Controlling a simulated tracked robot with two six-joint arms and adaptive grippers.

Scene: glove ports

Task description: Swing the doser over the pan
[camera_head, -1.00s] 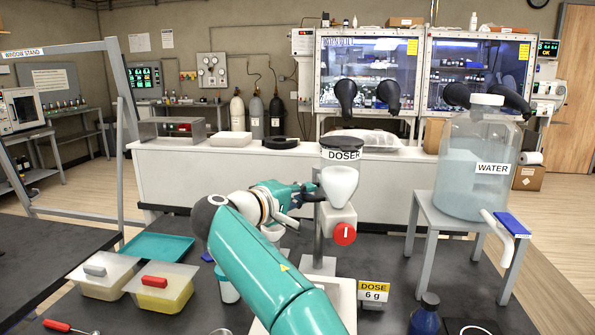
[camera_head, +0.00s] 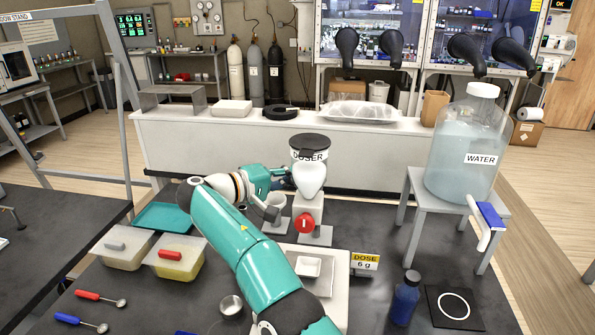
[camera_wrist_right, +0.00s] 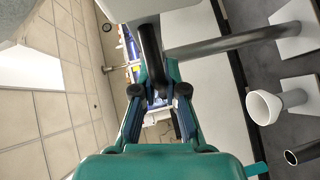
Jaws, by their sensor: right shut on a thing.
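The doser (camera_head: 309,178) is a white funnel-shaped hopper with a dark lid, above a white block with a red knob (camera_head: 305,223). It stands in front of its grey post, whose base (camera_head: 318,238) shows below. A small white square pan (camera_head: 308,266) sits on the white balance (camera_head: 336,292), nearer than the doser. My right gripper (camera_head: 284,178) is left of the hopper, partly hidden by its own arm. In the right wrist view its fingers (camera_wrist_right: 160,92) are closed around a dark bar (camera_wrist_right: 151,52) beside the doser. My left gripper is out of view.
A metal cup (camera_head: 231,305), blue bottle (camera_head: 404,298) and water jar (camera_head: 468,150) are around the bench.

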